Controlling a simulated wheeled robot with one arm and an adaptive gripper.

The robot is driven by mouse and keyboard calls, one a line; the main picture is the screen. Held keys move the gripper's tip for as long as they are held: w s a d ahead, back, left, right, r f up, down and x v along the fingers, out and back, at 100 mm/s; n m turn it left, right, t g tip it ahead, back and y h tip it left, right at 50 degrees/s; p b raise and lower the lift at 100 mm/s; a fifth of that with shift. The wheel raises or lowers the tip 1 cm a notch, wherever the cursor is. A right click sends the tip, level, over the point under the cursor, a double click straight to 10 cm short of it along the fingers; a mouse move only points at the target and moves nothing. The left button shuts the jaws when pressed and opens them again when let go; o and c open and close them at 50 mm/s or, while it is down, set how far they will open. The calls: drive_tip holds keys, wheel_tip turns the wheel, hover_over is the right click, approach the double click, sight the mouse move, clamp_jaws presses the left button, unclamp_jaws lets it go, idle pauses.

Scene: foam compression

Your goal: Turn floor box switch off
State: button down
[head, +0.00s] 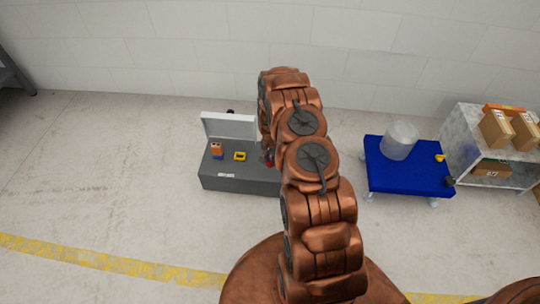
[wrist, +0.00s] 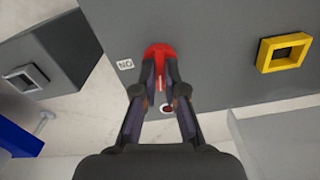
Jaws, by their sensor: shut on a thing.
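The grey floor box (head: 240,180) stands on the floor near the wall, with a raised white panel at its back. Its red switch (wrist: 157,50) shows in the wrist view as a lever on the grey top, beside a small white label (wrist: 125,64) that reads upside down as ON. A bit of red (head: 269,158) shows beside my arm in the head view. My gripper (wrist: 160,72) is shut on the red switch, one finger on each side. My arm hides most of the gripper in the head view.
A yellow-framed square (wrist: 284,53) and an orange-and-dark block (head: 216,150) are on the box top. A blue cart (head: 405,178) with a clear container (head: 399,140) stands to the right. A shelf with cardboard boxes (head: 496,128) is beyond. The floor at left is clear.

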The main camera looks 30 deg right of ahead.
drive_tip(key=shift+w+r+n+p, duration=0.15)
drive_tip(key=shift+n+p, duration=0.35)
drive_tip(key=shift+n, duration=0.6)
drive_tip(key=c, duration=1.2)
unclamp_jaws()
drive_tip(key=shift+c, duration=0.2)
wheel_tip(320, 180, up, 12)
